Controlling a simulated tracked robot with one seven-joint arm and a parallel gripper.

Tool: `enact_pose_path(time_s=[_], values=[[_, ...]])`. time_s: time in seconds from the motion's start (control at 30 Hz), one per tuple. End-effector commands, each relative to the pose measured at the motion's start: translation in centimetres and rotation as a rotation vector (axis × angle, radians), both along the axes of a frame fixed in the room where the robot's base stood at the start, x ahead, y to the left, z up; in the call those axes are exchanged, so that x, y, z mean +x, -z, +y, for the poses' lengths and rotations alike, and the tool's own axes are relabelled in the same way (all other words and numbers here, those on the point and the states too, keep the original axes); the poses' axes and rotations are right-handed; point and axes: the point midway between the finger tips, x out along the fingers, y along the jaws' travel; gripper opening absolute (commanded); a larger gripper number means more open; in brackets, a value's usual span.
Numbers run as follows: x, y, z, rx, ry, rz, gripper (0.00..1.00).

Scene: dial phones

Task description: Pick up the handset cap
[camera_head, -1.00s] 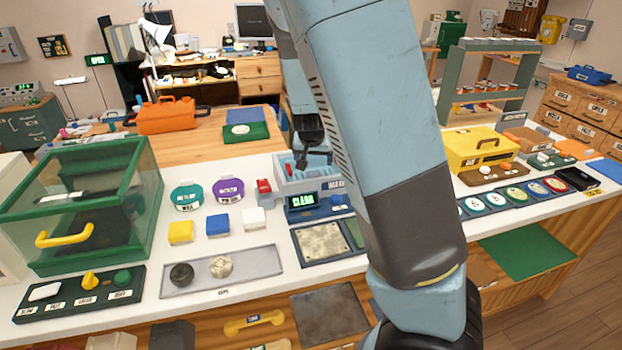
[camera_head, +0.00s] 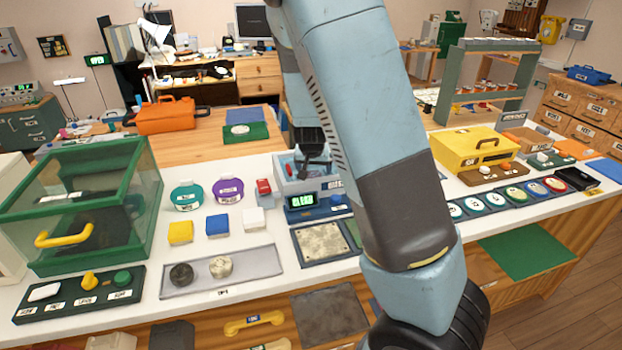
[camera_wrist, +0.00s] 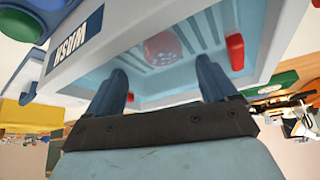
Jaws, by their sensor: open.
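A round, pinkish-red perforated piece (camera_wrist: 163,46), which looks like the handset cap, lies in the ribbed pale-blue basin (camera_wrist: 75,62) labelled WASH. My gripper (camera_wrist: 162,76) is open, its two blue fingers apart and reaching into the basin, with the round piece ahead between them. Nothing is between the fingertips. In the head view my dark gripper (camera_head: 313,150) is over the blue basin unit (camera_head: 285,186), and the round piece cannot be made out there. A black round cap (camera_head: 181,274) and a beige round cap (camera_head: 220,267) sit on a grey tray (camera_head: 250,265).
Red parts stand at the basin's rim, one (camera_wrist: 235,52) close beside a finger. A green-framed glass case (camera_head: 85,205) stands left; a yellow case (camera_head: 475,150) stands right. My arm hides part of the counter. Bare white counter shows around the blocks.

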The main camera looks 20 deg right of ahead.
Motion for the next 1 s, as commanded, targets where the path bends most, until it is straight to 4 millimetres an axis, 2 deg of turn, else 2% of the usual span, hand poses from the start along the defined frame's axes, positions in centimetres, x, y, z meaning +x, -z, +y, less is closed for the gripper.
enact_pose_path(time_s=[0.4,0.8,1.0], values=[[2.1,3.4,-0.5,-0.001,0.002,0.0,0.86],[2.5,4.0,-0.6,0.0,0.0,0.0,0.86],[2.4,4.0,-0.6,0.0,0.0,0.0,0.68]])
